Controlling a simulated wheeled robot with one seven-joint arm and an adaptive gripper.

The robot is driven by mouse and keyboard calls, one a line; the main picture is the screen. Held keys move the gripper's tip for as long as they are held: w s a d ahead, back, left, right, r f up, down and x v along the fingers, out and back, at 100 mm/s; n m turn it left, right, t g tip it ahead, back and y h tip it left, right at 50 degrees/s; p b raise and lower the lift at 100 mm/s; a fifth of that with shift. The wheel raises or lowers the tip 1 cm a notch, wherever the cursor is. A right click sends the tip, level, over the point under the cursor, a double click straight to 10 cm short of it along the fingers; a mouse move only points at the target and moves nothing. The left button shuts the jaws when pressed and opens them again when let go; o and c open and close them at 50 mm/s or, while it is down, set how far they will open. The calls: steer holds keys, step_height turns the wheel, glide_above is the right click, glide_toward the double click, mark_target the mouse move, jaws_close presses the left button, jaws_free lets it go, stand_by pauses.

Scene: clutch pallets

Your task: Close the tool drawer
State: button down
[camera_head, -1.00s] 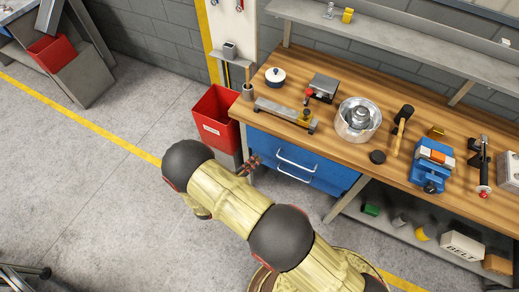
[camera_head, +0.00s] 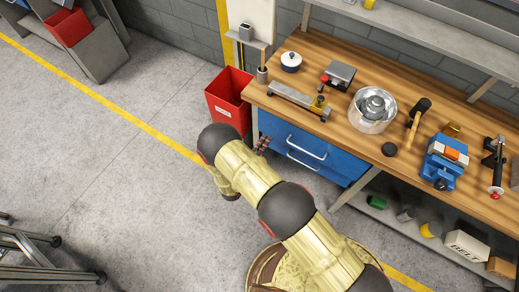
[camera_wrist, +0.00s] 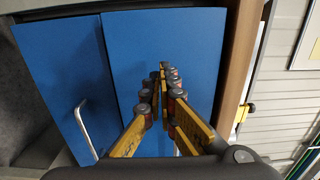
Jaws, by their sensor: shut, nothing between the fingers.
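The blue tool drawers (camera_head: 330,165) sit one above the other under the left end of the workbench, each with a pale bar handle. In the wrist view, turned sideways, two blue fronts show: the one beside the wooden edge (camera_wrist: 200,50) and the other (camera_wrist: 50,60), with its handle (camera_wrist: 85,125). From these views I cannot tell how far either drawer stands out. My gripper (camera_head: 263,143) is at the left end of the drawer fronts. Its fingers (camera_wrist: 160,90) are shut and empty, pointing along the blue front beside the wood. Contact is unclear.
The wooden worktop (camera_head: 340,130) holds a metal pot (camera_head: 372,110), a mallet (camera_head: 417,120) and a blue vise (camera_head: 445,165). A red bin (camera_head: 228,97) stands left of the drawers. A lower shelf (camera_head: 400,228) holds boxes.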

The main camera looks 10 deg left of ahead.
mark_target(273, 129)
steer(key=shift+x, duration=1.9)
steer(key=b+x, duration=0.1)
steer(key=x, duration=0.3)
steer(key=shift+w+d+f+b, duration=0.15)
steer(key=shift+w+b, duration=0.25)
steer(key=shift+w+r, duration=0.1)
steer(key=shift+r, duration=0.1)
steer(key=p+v, duration=0.1)
steer(key=v, duration=1.3)
